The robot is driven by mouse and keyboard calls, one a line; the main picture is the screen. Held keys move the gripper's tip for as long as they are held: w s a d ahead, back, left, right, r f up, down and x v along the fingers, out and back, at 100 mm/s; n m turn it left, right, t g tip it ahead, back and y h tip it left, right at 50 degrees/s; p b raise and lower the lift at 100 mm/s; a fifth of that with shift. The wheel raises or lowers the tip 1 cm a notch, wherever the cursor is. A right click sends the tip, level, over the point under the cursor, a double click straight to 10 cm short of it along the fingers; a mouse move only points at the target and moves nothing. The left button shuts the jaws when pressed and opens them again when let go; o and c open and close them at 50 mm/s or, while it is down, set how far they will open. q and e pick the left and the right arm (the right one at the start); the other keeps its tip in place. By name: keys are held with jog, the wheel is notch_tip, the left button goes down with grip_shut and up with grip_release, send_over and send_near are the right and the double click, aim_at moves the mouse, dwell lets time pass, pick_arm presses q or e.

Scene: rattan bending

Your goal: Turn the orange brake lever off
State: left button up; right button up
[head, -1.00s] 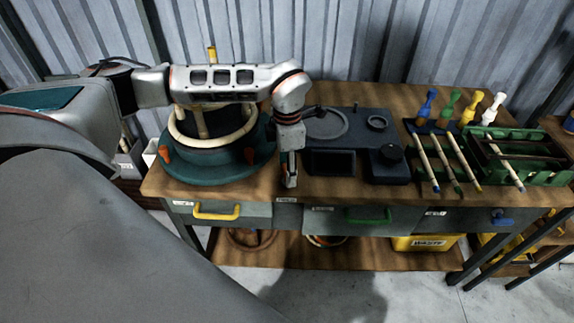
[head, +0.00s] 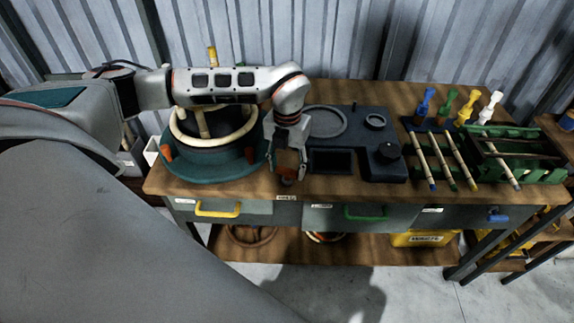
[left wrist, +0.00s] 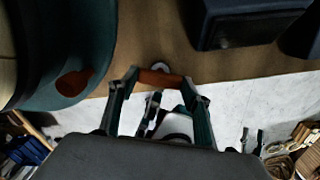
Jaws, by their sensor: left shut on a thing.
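The orange brake lever (left wrist: 160,77) is at the front edge of the bench, between the turntable and the dark device, with a pale round part just behind it. In the head view the orange lever (head: 287,180) shows small and partly hidden by the fingers. My left gripper (head: 288,173) reaches down over it from above. Its two fingers stand apart, one at each end of the lever, and are shut on it. My right gripper is in neither view.
A teal turntable (head: 215,171) with a pale ring (head: 183,137) and orange knobs stands left of my gripper. A dark device (head: 360,118) stands close on the right. Farther right are colored brushes and a green rack (head: 540,171). Drawers line the bench front.

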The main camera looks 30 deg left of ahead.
aim_at(287, 170)
pick_arm(q)
jog(key=shift+n, duration=2)
jog(key=o, duration=1.1)
notch_tip(287, 170, up, 12)
